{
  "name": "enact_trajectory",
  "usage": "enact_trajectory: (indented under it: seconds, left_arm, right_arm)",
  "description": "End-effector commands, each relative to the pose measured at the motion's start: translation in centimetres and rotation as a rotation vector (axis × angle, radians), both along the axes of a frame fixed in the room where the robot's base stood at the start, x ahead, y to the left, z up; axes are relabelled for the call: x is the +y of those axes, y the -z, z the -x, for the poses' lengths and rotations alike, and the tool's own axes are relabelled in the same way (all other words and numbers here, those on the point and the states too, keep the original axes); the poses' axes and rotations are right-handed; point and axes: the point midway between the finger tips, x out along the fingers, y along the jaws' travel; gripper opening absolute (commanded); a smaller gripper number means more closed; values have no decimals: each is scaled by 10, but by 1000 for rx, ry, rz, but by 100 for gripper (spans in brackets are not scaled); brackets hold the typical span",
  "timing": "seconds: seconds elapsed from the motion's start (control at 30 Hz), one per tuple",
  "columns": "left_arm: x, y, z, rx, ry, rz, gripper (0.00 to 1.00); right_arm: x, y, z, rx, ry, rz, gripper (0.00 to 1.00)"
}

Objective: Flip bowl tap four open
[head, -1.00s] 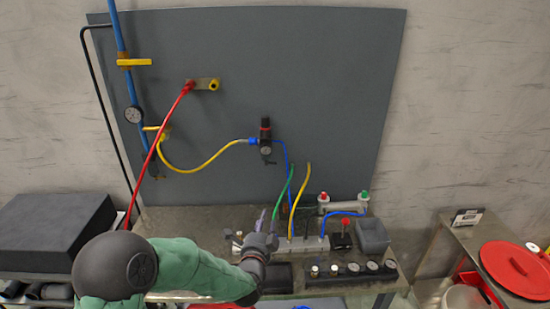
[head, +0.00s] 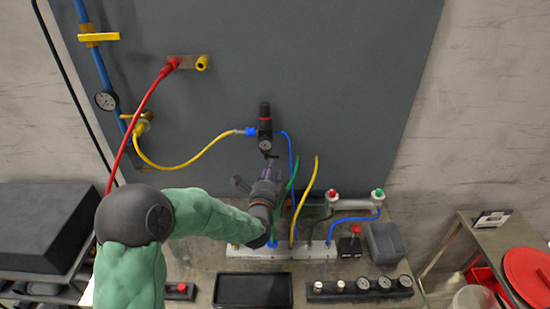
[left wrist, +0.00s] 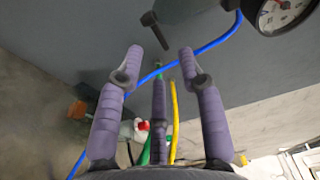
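A black regulator (head: 265,118) with a round gauge (head: 265,146) hangs on the grey panel. A small dark lever shows just below the gauge, and in the left wrist view a dark lever (left wrist: 154,30) lies ahead of my fingers, with a gauge (left wrist: 284,12) at the upper right. I cannot tell whether this lever is bowl tap four; no number is readable. My left gripper (head: 270,168) is just below the regulator, pointing up. In the left wrist view my left gripper (left wrist: 160,65) has its purple fingers spread, with nothing between them. My right gripper is not in view.
A blue hose (left wrist: 205,46) crosses beyond my fingers. Green and yellow hoses (head: 306,190) rise beside my gripper from a white manifold (head: 300,252).

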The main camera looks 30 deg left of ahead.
Motion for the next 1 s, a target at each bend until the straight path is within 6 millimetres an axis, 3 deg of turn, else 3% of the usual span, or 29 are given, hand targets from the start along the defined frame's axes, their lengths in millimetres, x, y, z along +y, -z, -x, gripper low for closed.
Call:
enact_trajectory:
  seconds: [0.2,0.4,0.83,0.97,1.0]
  left_arm:
    - [15,2,-37,1,0,0,39]
    - [24,1,-59,1,0,0,39]
    - [27,0,-67,1,0,1,39]
    - [27,0,-67,1,1,1,5]
    - [27,0,-67,1,1,1,0]
  right_arm:
    - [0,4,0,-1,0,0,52]
    - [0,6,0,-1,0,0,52]
    - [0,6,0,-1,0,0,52]
    - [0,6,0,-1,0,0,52]
    - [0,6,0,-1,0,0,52]
